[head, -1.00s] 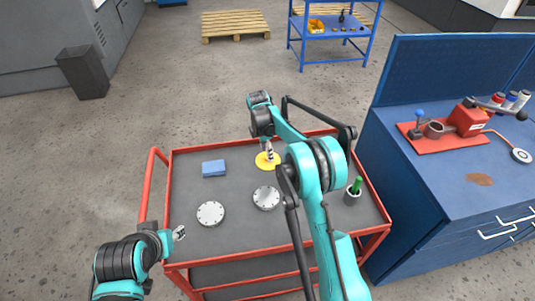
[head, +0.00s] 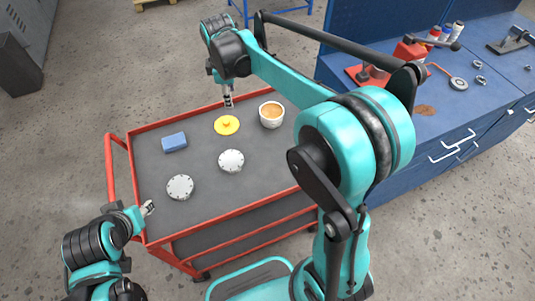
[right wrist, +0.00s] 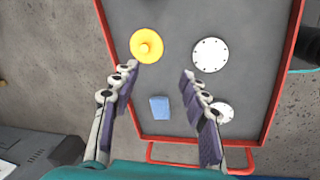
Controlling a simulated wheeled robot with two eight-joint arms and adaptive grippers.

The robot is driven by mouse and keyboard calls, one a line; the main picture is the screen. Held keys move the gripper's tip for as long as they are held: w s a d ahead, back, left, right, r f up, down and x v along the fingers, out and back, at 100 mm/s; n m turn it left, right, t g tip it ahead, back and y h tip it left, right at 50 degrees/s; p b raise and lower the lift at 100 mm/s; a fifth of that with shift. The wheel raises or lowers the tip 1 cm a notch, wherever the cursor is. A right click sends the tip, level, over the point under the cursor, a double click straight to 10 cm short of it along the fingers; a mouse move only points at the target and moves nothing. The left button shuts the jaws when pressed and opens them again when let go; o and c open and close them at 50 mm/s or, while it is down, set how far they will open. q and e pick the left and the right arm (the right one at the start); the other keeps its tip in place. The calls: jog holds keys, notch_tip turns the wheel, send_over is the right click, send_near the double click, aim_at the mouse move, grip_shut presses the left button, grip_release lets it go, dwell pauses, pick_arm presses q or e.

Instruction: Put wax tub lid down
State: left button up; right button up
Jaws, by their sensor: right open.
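The yellow wax tub lid (head: 227,125) lies flat, knob up, on the grey top of the red cart. In the right wrist view the lid (right wrist: 146,46) shows just beyond the fingertips. The round tub (head: 271,114), with tan wax inside, stands uncovered to the right of the lid. My right gripper (head: 228,101) is open and empty above the far edge of the lid; its spread fingers (right wrist: 160,75) show in the right wrist view. My left gripper (head: 148,208) is at the cart's near left corner; its jaws are too small to read.
A blue block (head: 174,142) and two round metal flanges (head: 231,161) (head: 180,187) lie on the cart top (head: 205,203). The cart has a raised red rim (head: 240,239). A blue workbench (head: 465,115) stands to the right.

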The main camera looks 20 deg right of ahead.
jog(key=s+d+r+m+t, duration=0.2)
jog(key=s+m, duration=0.5)
jog(key=s, duration=0.8)
jog(key=s+f+m+t, duration=0.2)
jog(key=s+f+m, duration=0.3)
jog(key=s, duration=0.5)
jog(key=shift+s+d+m+t+y, duration=0.2)
jog(key=shift+d+m+t+y, duration=0.1)
jog(key=shift+m, duration=0.4)
